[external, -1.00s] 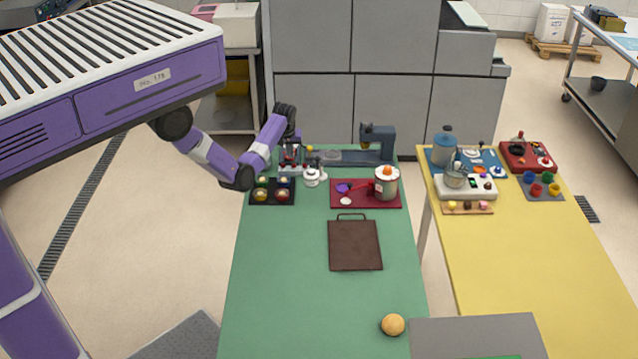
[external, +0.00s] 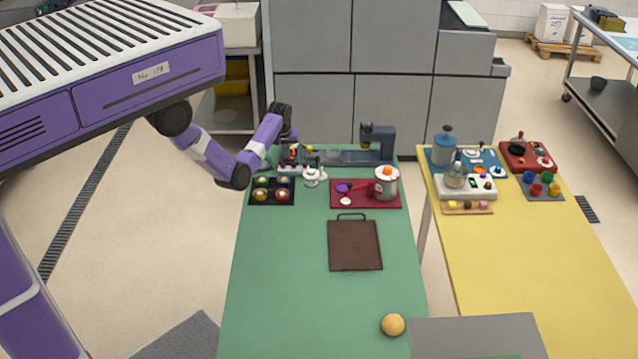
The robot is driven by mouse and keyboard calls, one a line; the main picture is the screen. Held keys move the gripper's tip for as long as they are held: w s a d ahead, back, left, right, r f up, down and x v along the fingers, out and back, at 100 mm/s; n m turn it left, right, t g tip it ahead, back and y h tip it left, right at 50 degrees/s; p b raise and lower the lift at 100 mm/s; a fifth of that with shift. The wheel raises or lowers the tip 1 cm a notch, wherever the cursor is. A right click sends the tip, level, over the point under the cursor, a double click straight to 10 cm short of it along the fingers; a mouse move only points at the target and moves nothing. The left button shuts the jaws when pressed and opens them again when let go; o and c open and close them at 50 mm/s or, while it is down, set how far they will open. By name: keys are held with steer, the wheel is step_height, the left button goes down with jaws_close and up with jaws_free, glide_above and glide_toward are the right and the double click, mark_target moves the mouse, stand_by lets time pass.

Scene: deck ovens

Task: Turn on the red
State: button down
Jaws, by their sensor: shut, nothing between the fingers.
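A black panel (external: 272,203) lies at the far left of the green table. It carries a red dome (external: 282,195) at front right and a yellow dome (external: 260,195) at front left. A green dome (external: 262,182) and a blue dome (external: 284,181) sit behind them. Whether any is lit is too small to tell. My gripper (external: 291,146) points down behind the panel, beyond the red dome. It is shut and holds nothing. Its tips are hard to make out against a small device with red and white parts (external: 291,168) below.
A white pot-like item (external: 312,176) stands right of the panel. Further right are a dark red tray (external: 365,203) with a canister (external: 386,184) and a blue-grey machine (external: 375,143). A brown board (external: 354,245) and a round bun (external: 393,325) lie nearer. The front-left table is clear.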

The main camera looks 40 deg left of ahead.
step_height(320, 180, up, 4)
steer(key=p, duration=0.4)
steer(key=shift+s+a+r, duration=0.1)
steer(key=shift+s+a, duration=0.05)
steer(key=w+d+b+v, duration=0.1)
steer(key=b+v, duration=0.1)
steer(key=v, duration=0.7)
steer(key=shift+d+r, duration=0.2)
steer(key=shift+r, duration=0.1)
steer(key=w+a+r+m+t+y, duration=0.2)
steer(key=w+r+t, duration=0.4)
steer(key=w+t, duration=0.15)
steer(key=s+d+f+m+t+h+b, duration=0.1)
steer(key=s+d, duration=0.3)
steer(key=s, duration=1.1)
steer(key=s+d+f+m+t+h+b, duration=0.1)
steer(key=s+d+f+m+t+b, duration=0.1)
steer(key=s, duration=1.4)
steer(key=s+d+f+m+t+h+b, duration=0.1)
steer(key=s+d, duration=0.7)
steer(key=s, duration=0.8)
step_height(320, 180, down, 3)
steer(key=m+h+b, duration=0.1)
steer(key=m, duration=0.1)
steer(key=shift+f+m, duration=0.2)
steer(key=shift+m, duration=0.1)
